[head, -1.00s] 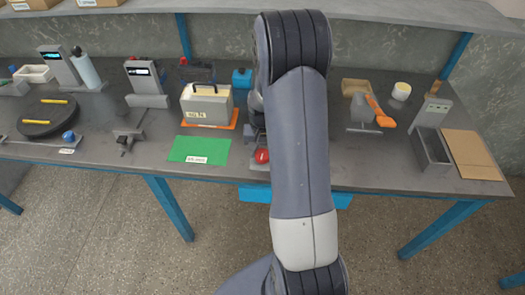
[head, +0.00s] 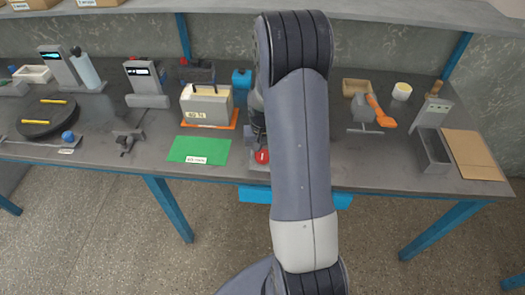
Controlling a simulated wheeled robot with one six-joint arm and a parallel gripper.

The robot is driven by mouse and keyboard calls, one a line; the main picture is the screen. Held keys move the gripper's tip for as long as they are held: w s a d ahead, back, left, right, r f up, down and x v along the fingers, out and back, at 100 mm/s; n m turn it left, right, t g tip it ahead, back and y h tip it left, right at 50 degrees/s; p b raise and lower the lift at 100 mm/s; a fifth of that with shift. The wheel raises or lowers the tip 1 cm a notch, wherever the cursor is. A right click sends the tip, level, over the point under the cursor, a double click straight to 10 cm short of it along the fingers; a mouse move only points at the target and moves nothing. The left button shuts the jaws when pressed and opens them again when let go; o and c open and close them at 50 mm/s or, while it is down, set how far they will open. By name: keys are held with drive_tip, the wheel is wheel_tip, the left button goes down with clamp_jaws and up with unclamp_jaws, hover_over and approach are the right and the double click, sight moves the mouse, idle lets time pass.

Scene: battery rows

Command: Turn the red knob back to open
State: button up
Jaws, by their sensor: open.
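The red knob (head: 262,156) sits near the front edge of the bench, just left of my arm, with a pale mark on its face. It stands on a small grey base (head: 257,166), partly hidden behind my arm. My gripper (head: 258,140) is directly above and behind the knob, largely covered by my own arm. Its jaws are open, but the fingertips are too small and hidden to tell whether they touch the knob.
A green mat (head: 198,150) lies left of the knob. A grey bin (head: 433,152) and cardboard sheet (head: 474,155) are at the right.

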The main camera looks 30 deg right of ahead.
sight(262, 154)
wheel_tip(262, 154, up, 11)
drive_tip(key=shift+b, duration=0.35)
drive_tip(key=shift+f, duration=0.15)
wheel_tip(262, 154, down, 11)
drive_tip(key=shift+r+p, duration=0.2)
drive_tip(key=shift+p, duration=0.2)
drive_tip(key=shift+m+p, duration=0.3)
drive_tip(key=shift+m, duration=0.4)
drive_tip(key=shift+f, duration=0.1)
